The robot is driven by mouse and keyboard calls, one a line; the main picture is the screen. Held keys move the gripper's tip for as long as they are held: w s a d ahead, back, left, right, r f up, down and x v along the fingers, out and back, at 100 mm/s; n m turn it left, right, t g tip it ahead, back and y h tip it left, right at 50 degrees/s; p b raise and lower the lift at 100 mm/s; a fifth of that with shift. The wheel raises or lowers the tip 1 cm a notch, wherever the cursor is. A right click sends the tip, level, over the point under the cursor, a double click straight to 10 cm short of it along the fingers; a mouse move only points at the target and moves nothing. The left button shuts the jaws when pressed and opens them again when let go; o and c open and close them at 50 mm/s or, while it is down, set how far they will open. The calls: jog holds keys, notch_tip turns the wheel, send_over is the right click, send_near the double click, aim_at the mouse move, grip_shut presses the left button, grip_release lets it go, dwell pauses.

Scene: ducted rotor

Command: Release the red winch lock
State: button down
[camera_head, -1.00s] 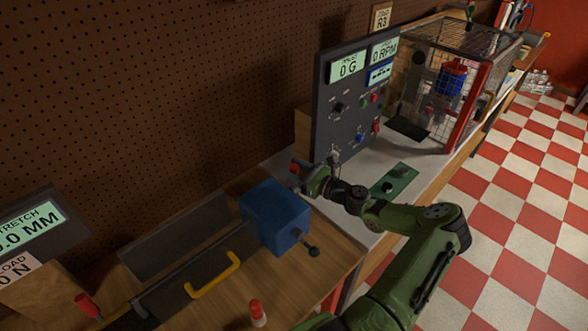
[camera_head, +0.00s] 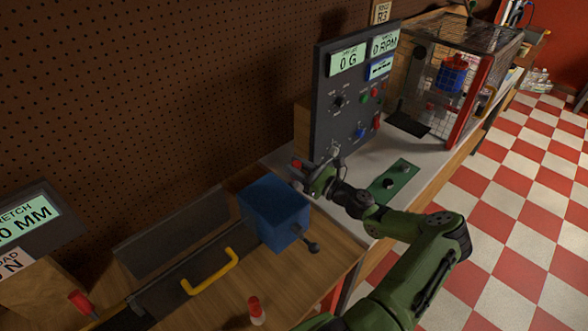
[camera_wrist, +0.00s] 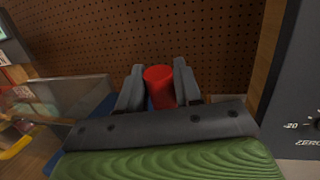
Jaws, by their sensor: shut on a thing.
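A red cylinder (camera_wrist: 160,86), which looks like the red winch lock, stands between my two fingers in the wrist view. My gripper (camera_wrist: 158,92) is shut on it. In the head view the red end (camera_head: 296,164) shows at the tip of my gripper (camera_head: 301,172), above the back right corner of a blue box (camera_head: 272,212). The box looks like the winch and has a black-knobbed crank (camera_head: 312,246) at its front right. The lower part of the red cylinder is hidden, so how it joins the box cannot be seen.
A dark control panel (camera_head: 352,110) stands just behind and right of my gripper. A wire cage (camera_head: 465,50) is further right. A yellow handle (camera_head: 212,274) and a red-topped piece (camera_head: 256,311) are at the front left. A green plate (camera_head: 393,181) lies on the white bench.

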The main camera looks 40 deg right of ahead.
jog(key=shift+s+f+n+t+y+b, duration=0.25)
jog(key=shift+s+t+b, duration=0.35)
jog(key=shift+b, duration=0.6)
jog(key=shift+s+f+n+t+y+b, duration=0.2)
jog(key=shift+s+t+y+b, duration=0.2)
jog(key=shift+t+b, duration=0.6)
jog(key=shift+s+f+n+t+y+b, duration=0.2)
jog(key=shift+s+t+b, duration=0.3)
jog(key=shift+b, duration=0.95)
jog(key=c, duration=0.9)
grip_release()
jog(key=shift+s, duration=0.1)
jog(key=shift+d, duration=0.1)
jog(key=b+v, duration=0.2)
jog(key=v, duration=1.3)
jog(key=shift+s+f+b, duration=0.15)
jog(key=shift+s+b, duration=0.2)
jog(key=shift+b, duration=0.05)
